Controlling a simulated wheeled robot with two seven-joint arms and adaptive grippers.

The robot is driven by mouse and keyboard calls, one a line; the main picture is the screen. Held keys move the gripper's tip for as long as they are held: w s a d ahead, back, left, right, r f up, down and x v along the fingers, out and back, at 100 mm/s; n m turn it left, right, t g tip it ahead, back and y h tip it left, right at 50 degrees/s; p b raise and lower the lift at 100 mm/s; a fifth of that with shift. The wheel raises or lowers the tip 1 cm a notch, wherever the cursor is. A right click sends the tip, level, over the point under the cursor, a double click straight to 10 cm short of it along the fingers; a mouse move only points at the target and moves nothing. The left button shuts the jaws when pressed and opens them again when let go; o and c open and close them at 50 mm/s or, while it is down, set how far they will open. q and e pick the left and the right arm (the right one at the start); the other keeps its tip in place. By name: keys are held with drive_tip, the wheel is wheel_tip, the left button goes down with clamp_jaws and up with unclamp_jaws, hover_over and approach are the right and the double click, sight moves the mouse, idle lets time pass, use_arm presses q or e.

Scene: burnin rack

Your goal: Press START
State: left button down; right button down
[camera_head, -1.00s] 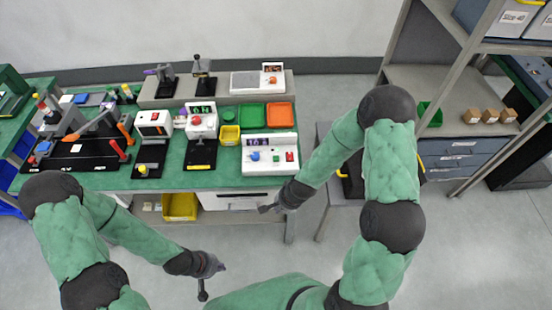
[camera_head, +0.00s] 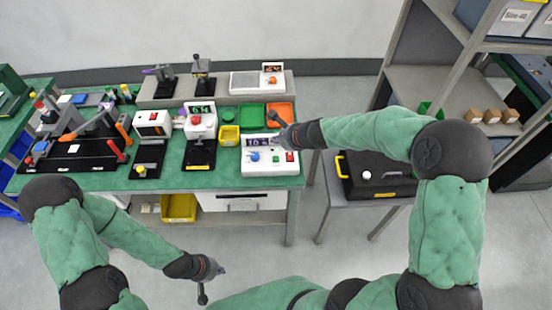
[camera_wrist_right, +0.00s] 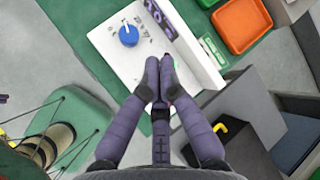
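The white control panel (camera_head: 270,169) sits at the front right of the green bench, with a lit purple display (camera_head: 257,143), blue knob (camera_head: 255,156), green button (camera_head: 276,158) and red button (camera_head: 290,156). I cannot read which button is marked START. My right gripper (camera_head: 273,118) is over the panel's back right side. In the right wrist view its fingers (camera_wrist_right: 159,60) are together and empty, covering part of the panel (camera_wrist_right: 107,40) beside the blue knob (camera_wrist_right: 128,36). My left gripper (camera_head: 203,296) hangs in front of the bench, away from the panel; its finger opening is unclear.
A green tray (camera_head: 252,117) and an orange tray (camera_head: 281,106) lie behind the panel. A yellow bin (camera_head: 229,136) stands left of it. A black case (camera_head: 375,184) rests on a side table to the right. Shelving stands further right.

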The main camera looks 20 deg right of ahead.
drive_tip(key=shift+w+r, duration=0.2)
drive_tip(key=shift+r, duration=0.35)
drive_tip(key=shift+f, duration=0.15)
drive_tip(key=b, duration=0.7)
hover_over(277, 160)
wheel_tip(277, 160, down, 7)
drive_tip(key=shift+w+r, duration=0.1)
drive_tip(key=shift+f+b, duration=0.65)
drive_tip(key=shift+f, duration=0.25)
drive_tip(key=shift+f, duration=0.1)
drive_tip(key=shift+f+b, duration=0.35)
drive_tip(key=shift+b, duration=0.15)
drive_tip(key=shift+f+b, duration=0.5)
idle(0.8)
drive_tip(key=shift+r, duration=0.15)
drive_tip(key=shift+r+p, duration=0.8)
drive_tip(key=shift+p, duration=0.05)
